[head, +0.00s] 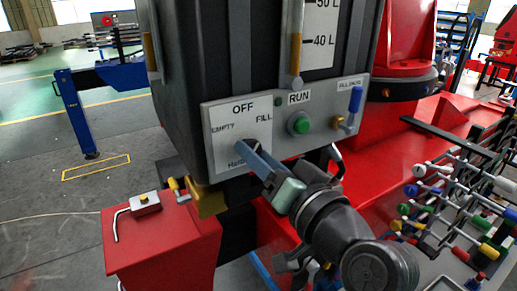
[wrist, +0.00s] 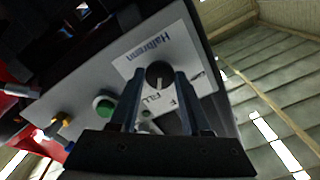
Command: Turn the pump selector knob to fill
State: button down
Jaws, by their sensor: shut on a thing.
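The pump selector knob (wrist: 158,73) is a dark round knob on a pale plate (head: 226,125), labelled OFF at the top, EMPTY at the left and FILL at the right. My gripper (head: 249,153) reaches the plate from the lower right and is shut on the knob. In the wrist view, the two fingers of my gripper (wrist: 157,82) stand on either side of the knob. The FILL label lies between the fingers there. The fingers mostly hide the knob in the head view. I cannot tell surely where its pointer is set.
On the same grey panel are a green RUN button (head: 299,123) and a blue-handled valve lever (head: 354,101). A red stand (head: 165,245) with a hex key is at the lower left. A rack with coloured handles (head: 455,205) is at the right.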

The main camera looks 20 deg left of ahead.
jog(key=shift+m+p, duration=0.4)
jog(key=shift+m, duration=0.5)
jog(key=shift+c, duration=1.9)
grip_release()
jog(key=b+v, duration=0.4)
jog(key=v, duration=0.9)
jog(key=shift+b, duration=0.4)
